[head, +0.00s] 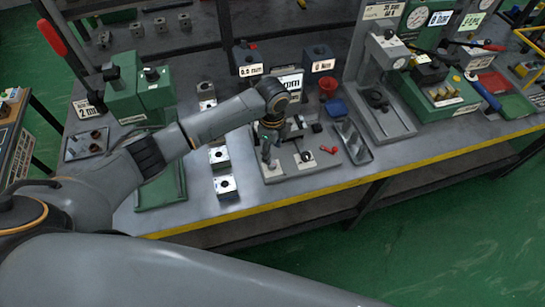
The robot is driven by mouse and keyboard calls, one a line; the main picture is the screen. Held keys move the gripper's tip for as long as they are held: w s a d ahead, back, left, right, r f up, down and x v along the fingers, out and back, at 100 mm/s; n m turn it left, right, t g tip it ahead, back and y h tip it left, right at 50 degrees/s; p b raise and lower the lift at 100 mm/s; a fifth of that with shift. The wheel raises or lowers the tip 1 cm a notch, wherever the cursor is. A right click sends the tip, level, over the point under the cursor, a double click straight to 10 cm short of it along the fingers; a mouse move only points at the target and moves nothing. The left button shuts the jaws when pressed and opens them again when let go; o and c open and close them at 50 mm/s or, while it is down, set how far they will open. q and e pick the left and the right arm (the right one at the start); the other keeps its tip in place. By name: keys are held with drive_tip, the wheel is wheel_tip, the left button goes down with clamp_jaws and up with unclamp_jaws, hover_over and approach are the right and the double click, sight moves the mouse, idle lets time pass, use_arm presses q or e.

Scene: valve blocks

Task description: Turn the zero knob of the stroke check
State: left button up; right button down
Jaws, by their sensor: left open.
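The stroke check looks to be the small grey fixture (287,174) near the table's front edge, with a sign reading "mm" (292,84) behind it. My left arm reaches over it from the left. My left gripper (269,148) points down at the left part of the fixture, its fingers small and dark; it is open and I see nothing held. A small dark knob (317,128) shows at the fixture's right side; I cannot tell if it is the zero knob. The wrist hides part of the fixture. My right gripper is not in view.
A row of metal valve blocks (224,186) stands left of the fixture. To its right are a tray of grey parts (352,142), a red cup (328,85) and a tall grey gauge stand (385,118). A yellow strip (330,183) marks the table's front edge.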

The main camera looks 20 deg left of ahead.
use_arm(q)
wheel_tip(320, 180, up, 6)
drive_tip(key=shift+f, duration=0.25)
idle(0.4)
